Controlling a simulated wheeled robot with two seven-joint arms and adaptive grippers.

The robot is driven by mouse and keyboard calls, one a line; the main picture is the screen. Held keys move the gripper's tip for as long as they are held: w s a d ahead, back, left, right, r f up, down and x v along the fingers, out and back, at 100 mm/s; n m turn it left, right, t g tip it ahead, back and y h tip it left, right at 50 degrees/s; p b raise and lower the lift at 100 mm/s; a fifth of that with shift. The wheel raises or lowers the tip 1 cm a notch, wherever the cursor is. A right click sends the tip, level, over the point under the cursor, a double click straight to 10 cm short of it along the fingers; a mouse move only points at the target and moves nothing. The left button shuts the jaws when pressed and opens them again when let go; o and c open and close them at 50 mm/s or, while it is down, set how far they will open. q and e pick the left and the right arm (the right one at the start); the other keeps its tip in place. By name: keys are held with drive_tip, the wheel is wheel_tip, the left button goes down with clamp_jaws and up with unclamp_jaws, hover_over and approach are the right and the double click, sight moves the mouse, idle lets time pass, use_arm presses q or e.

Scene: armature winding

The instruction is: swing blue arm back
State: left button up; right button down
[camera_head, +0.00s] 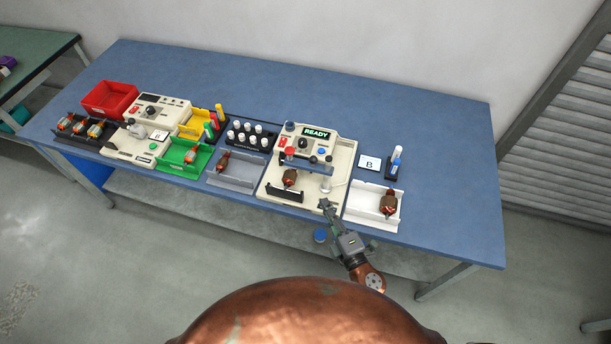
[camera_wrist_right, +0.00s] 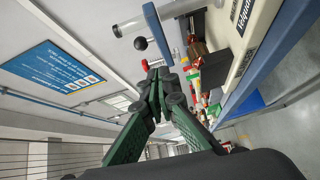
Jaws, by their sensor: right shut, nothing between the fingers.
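A red knob (camera_head: 289,151) is near the arm's left end. My right gripper (camera_head: 327,205) is at the machine's front right corner, apart from the blue arm as far as I can tell. In the wrist view its green fingers (camera_wrist_right: 164,74) meet at the tips with nothing between them. My left gripper is not in view.
A white tray (camera_head: 360,214) with an armature (camera_head: 389,203) is right of the machine, with a B card (camera_head: 369,163) behind. A grey tray (camera_head: 232,180), green bin (camera_head: 170,166) and red bin (camera_head: 108,97) are left. The table's right end is clear.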

drive_tip(key=a, duration=0.1)
drive_tip(key=a+n+y, duration=0.1)
drive_tip(key=s+a+n, duration=0.1)
drive_tip(key=shift+a+f+g, duration=0.1)
drive_tip(key=shift+f+g, duration=0.15)
drive_tip(key=shift+g, duration=0.05)
drive_tip(key=p, duration=0.2)
approach(300, 167)
drive_tip(key=a, duration=0.1)
drive_tip(key=w+a, duration=0.1)
drive_tip(key=a, duration=0.2)
drive_tip(key=shift+w+a, duration=0.25)
drive_tip(key=shift+w, duration=0.1)
drive_tip(key=shift+w+d+f+b, duration=0.1)
drive_tip(key=shift+w+d+b, duration=0.2)
drive_tip(key=shift+w, duration=0.65)
drive_tip(key=shift+w+d+f+b, duration=0.1)
drive_tip(key=shift+w+d, duration=0.3)
drive_tip(key=shift+w, duration=0.55)
drive_tip(key=shift+w+r+m+h, duration=0.1)
drive_tip(key=shift+w+m+h, duration=0.1)
drive_tip(key=shift+m+h, duration=0.2)
